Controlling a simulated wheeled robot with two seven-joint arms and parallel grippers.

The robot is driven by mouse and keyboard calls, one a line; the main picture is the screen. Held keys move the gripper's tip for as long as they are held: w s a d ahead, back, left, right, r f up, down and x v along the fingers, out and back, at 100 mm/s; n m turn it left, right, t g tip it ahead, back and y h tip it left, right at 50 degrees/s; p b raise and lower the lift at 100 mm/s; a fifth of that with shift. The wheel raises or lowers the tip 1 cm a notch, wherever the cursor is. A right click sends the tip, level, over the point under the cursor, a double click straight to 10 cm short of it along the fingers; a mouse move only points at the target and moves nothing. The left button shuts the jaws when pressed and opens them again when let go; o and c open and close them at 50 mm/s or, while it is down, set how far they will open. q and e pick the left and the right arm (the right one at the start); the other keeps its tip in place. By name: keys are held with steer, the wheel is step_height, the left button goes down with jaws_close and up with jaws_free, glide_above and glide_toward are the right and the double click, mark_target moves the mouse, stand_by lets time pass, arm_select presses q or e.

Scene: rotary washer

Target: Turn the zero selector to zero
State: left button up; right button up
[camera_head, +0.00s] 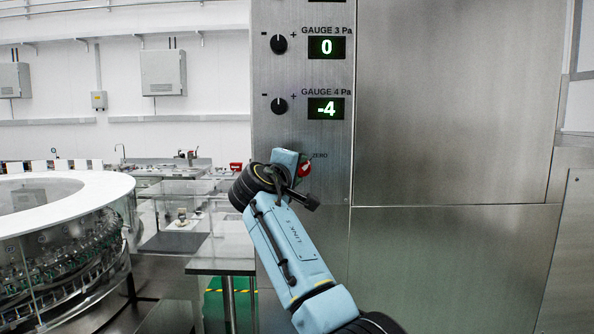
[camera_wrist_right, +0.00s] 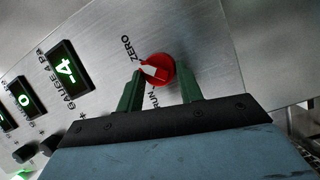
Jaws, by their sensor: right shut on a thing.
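The zero selector is a red knob with a white pointer on the steel panel. In the right wrist view the selector (camera_wrist_right: 162,66) sits between my right gripper's green fingers (camera_wrist_right: 159,82). Its white pointer (camera_wrist_right: 149,69) faces left, toward the side with the printed ZERO label (camera_wrist_right: 126,47); the RUN label (camera_wrist_right: 155,100) is lower and partly hidden. In the head view the red selector (camera_head: 305,169) is partly covered by my right gripper (camera_head: 295,167), which is shut on it. My left gripper is not in view.
Above the selector, the GAUGE 4 display (camera_head: 326,108) reads -4 and the GAUGE 3 display (camera_head: 327,47) reads 0, each beside a black knob. A round glass-sided machine (camera_head: 65,245) and a glass table (camera_head: 222,262) stand to the left.

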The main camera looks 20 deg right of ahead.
stand_by(0.3)
steer(key=o, duration=1)
steer(key=shift+d, duration=0.15)
steer(key=shift+s, duration=0.1)
steer(key=b+v, duration=0.3)
steer(key=v, duration=1)
steer(key=shift+r, duration=0.1)
